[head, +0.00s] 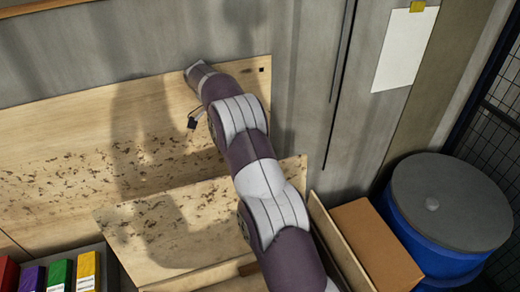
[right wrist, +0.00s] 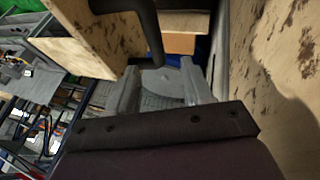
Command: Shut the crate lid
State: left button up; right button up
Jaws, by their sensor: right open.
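The crate lid (head: 160,232) looks like the speckled wooden panel raised at a tilt in the lower middle of the head view. My arm covers its right part. In the right wrist view the lid (right wrist: 95,38) is on the left, with a dark bar beside it. My right gripper (right wrist: 160,68) is open and empty, in the gap between the lid and the board behind. It appears apart from the lid. The crate's body is mostly out of view. My left gripper is not in view.
A large speckled board (head: 60,140) stands against the grey wall behind the lid. A cardboard box (head: 375,245) and a blue barrel with a grey top (head: 450,205) stand at the right. Coloured boxes (head: 58,275) stand at the lower left.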

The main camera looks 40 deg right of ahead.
jog(key=s+f+p, duration=0.1)
jog(key=f, duration=0.1)
jog(key=s+f+p, duration=0.1)
jog(key=s+f, duration=0.1)
jog(key=shift+d+p, duration=0.1)
jog(key=shift+p, duration=0.3)
jog(key=shift+d+f, duration=0.25)
jog(key=shift+f, duration=0.75)
jog(key=shift+d+f, duration=0.3)
jog(key=shift+d, duration=0.25)
jog(key=shift+s, duration=0.15)
jog(key=shift+c, duration=0.7)
jog(key=shift+s+a+r, duration=0.1)
jog(key=shift+a+r, duration=0.1)
jog(key=shift+a, duration=0.05)
grip_shut()
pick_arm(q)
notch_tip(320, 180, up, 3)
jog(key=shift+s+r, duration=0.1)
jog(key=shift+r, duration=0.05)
